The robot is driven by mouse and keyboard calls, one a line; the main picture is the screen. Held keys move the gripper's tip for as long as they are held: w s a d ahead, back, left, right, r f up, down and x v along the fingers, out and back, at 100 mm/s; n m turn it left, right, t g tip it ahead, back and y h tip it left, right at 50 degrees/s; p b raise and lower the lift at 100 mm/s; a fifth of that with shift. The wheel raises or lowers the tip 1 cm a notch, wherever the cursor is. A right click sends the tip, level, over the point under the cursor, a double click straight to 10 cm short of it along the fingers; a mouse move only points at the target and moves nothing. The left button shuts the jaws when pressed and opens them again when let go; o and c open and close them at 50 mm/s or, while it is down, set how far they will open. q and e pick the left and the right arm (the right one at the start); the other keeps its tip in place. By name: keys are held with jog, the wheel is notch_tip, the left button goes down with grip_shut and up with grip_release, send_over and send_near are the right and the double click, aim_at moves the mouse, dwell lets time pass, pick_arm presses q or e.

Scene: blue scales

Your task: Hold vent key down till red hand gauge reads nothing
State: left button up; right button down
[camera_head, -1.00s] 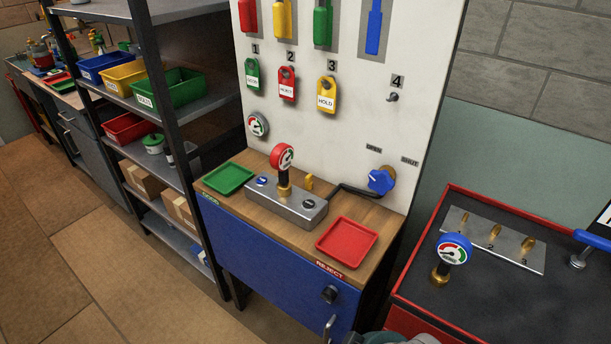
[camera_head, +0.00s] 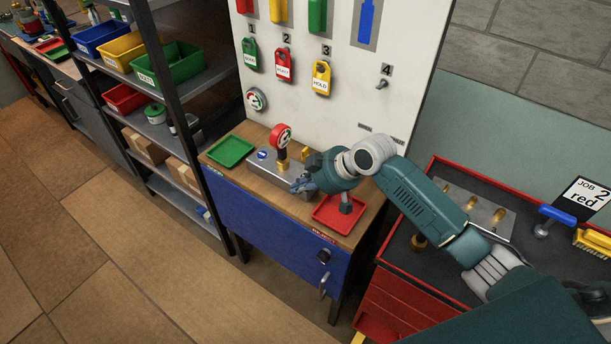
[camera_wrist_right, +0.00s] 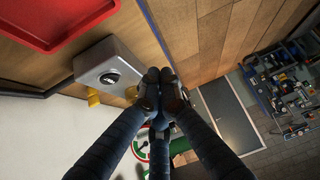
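The red hand gauge (camera_head: 280,137) stands upright on a brass fitting on the grey metal block (camera_head: 263,167) on the bench. Its needle is too small to read. A blue-and-white key (camera_head: 262,155) shows at the block's left end. My right gripper (camera_head: 303,184) is at the block's right end and hides the key there. In the right wrist view my fingertips (camera_wrist_right: 160,76) are together with nothing visible between them, beside the block and apart from its dark round key (camera_wrist_right: 110,76). A dial (camera_wrist_right: 142,146) shows partly behind the fingers. The left gripper is out of view.
A green tray (camera_head: 231,151) lies left of the block. A red tray (camera_head: 326,216) lies right of it, under my right forearm. The white board (camera_head: 305,105) with hanging tags rises behind. A red-rimmed cart (camera_head: 408,236) stands at the right.

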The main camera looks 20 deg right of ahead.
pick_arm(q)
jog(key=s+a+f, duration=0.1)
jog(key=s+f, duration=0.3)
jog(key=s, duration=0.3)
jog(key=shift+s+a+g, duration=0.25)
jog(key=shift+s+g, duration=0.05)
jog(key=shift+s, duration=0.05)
pick_arm(e)
jog(key=w+d+r+t, duration=0.1)
jog(key=w+d+r, duration=0.3)
jog(key=w+r, duration=0.2)
jog(key=shift+w+d+r, duration=0.35)
jog(key=shift+w, duration=0.4)
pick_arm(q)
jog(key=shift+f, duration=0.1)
pick_arm(e)
jog(key=shift+f, duration=0.15)
notch_tip(320, 180, down, 8)
jog(key=b, duration=0.6)
jog(key=shift+r+b, duration=0.25)
jog(key=shift+b, duration=0.05)
pick_arm(q)
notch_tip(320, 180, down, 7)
jog(key=shift+b, duration=0.3)
pick_arm(e)
jog(key=shift+f, duration=0.6)
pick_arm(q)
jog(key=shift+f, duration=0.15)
pick_arm(e)
jog(key=shift+f, duration=0.4)
